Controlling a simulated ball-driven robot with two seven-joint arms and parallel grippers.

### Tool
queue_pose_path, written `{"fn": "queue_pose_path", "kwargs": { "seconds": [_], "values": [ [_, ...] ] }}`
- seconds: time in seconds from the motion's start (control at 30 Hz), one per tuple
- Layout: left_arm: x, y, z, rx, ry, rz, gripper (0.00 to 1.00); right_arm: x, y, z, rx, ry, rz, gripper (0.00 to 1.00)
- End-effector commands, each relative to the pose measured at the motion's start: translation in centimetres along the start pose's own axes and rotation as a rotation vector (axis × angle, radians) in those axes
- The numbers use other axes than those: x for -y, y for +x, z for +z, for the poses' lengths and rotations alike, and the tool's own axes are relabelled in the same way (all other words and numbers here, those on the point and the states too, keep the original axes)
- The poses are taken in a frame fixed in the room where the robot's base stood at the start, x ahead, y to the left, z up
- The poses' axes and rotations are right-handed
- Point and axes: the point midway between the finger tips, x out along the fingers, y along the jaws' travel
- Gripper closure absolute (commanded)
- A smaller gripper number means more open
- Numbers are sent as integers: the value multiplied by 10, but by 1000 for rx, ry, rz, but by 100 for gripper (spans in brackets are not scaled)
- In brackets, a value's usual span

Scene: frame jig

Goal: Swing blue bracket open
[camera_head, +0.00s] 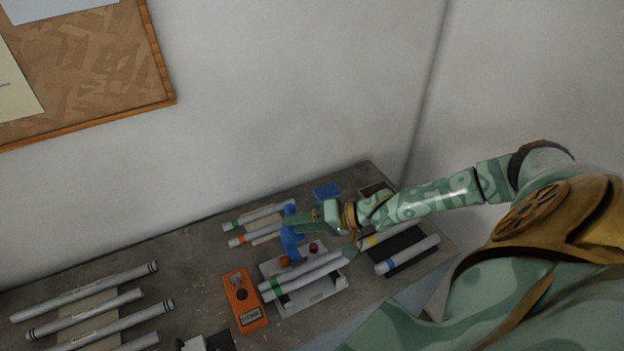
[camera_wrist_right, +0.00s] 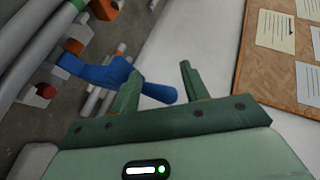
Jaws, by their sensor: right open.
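The blue bracket (camera_head: 290,238) stands upright at the back of a light jig (camera_head: 325,289) on the bench. In the right wrist view the blue bracket (camera_wrist_right: 100,72) reaches from an orange-red block toward my fingers. Its rounded end shows in the gap between them, partly hidden behind one finger. My right gripper (camera_head: 291,224) is open beside the upper part of the bracket; it also shows in the right wrist view (camera_wrist_right: 160,72). I cannot tell whether a finger touches the bracket. My left gripper is not in view.
A grey tube with a green band (camera_head: 305,274) lies on the jig. An orange box (camera_head: 242,299) stands left of it. More tubes lie at left (camera_head: 85,290), behind and at right (camera_head: 407,255). A blue block (camera_head: 327,190) sits near the wall.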

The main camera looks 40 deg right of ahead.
Motion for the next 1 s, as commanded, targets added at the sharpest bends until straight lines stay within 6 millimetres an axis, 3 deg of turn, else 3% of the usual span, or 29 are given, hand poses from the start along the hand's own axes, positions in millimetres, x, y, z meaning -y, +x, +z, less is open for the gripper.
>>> {"fn": "queue_pose_path", "kwargs": {
  "seconds": [0.17, 0.27, 0.7, 0.83, 1.0],
  "values": [
    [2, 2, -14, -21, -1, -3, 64, 0, -6, 0, 0, 0, 0, 55],
    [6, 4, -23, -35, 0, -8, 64, -2, -22, 1, 1, 1, 2, 55],
    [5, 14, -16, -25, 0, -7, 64, -2, -136, 2, 1, -3, 2, 55],
    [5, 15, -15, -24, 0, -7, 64, -2, -157, 2, 0, -3, -1, 55],
    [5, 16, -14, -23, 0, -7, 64, -1, -168, 2, -1, -3, -3, 55]
  ]
}}
